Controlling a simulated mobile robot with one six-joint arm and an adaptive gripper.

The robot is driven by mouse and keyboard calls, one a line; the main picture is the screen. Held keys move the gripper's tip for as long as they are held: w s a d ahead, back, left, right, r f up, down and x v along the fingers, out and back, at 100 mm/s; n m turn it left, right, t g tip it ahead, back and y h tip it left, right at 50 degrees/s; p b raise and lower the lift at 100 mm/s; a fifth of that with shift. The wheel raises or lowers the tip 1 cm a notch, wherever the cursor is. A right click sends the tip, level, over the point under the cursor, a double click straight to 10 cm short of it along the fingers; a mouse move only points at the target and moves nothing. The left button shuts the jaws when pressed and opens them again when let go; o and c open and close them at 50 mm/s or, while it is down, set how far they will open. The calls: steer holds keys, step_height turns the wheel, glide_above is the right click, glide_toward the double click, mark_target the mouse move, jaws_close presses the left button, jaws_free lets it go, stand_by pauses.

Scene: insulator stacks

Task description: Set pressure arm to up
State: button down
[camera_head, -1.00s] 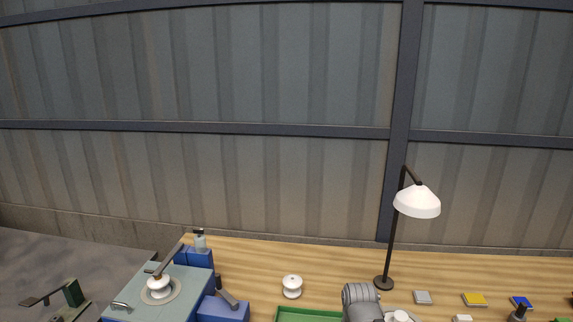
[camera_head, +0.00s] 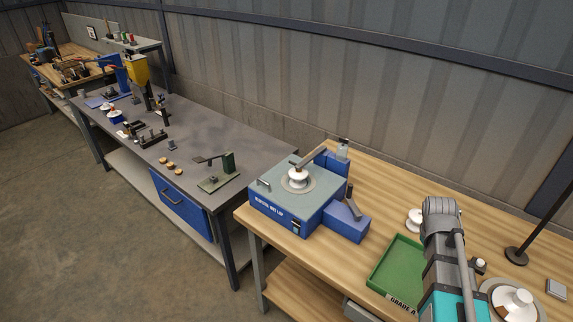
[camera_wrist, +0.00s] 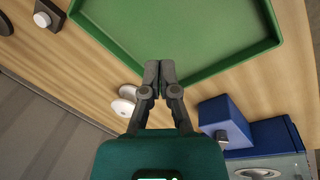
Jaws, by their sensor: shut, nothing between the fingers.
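The blue lap machine (camera_head: 275,206) with a grey-green top stands at the left end of the wooden bench. A white insulator (camera_head: 297,175) sits on its round plate. The dark pressure arm (camera_head: 313,157) slants from the back right of the machine down to the insulator's top; I cannot tell whether they touch. In the wrist view, my gripper (camera_wrist: 158,78) is shut and empty over the near rim of the green tray (camera_wrist: 180,78). The machine's blue side box (camera_wrist: 222,112) is to its lower right, apart from it. The pressure arm is not clear there.
The green tray (camera_head: 392,268) lies right of the machine. A loose white insulator (camera_head: 414,218) stands behind it, near my arm. A lamp stand (camera_head: 517,256) and another round plate (camera_head: 497,291) are farther right. A grey table (camera_head: 215,135) stands left, beyond a gap.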

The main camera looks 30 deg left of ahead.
steer(key=w+a+r+n+t+p, duration=0.1)
steer(key=w+a+r+n, duration=0.15)
steer(key=a+n, duration=0.45)
steer(key=w+a+r+n+t+p, duration=0.1)
steer(key=w+a+n, duration=0.15)
steer(key=a, duration=0.85)
steer(key=w+a+r+n+t+p, duration=0.15)
steer(key=w+a+n, duration=0.3)
steer(key=a, duration=0.45)
steer(key=s+a+r+n+t, duration=0.1)
steer(key=a+n, duration=0.5)
steer(key=a, duration=0.8)
steer(key=s+a+r+n+t+p, duration=0.1)
steer(key=a+n, duration=0.5)
steer(key=a, duration=0.8)
steer(key=s+r+t, duration=0.1)
steer(key=s+r, duration=0.1)
steer(key=s, duration=0.1)
steer(key=shift+a+r+y, duration=0.15)
steer(key=shift+r+y, duration=0.15)
steer(key=shift+r, duration=0.1)
steer(key=shift+f+t, duration=0.1)
steer(key=shift+t, duration=0.15)
steer(key=shift+b+x, duration=3.5)
steer(key=shift+x, duration=1.45)
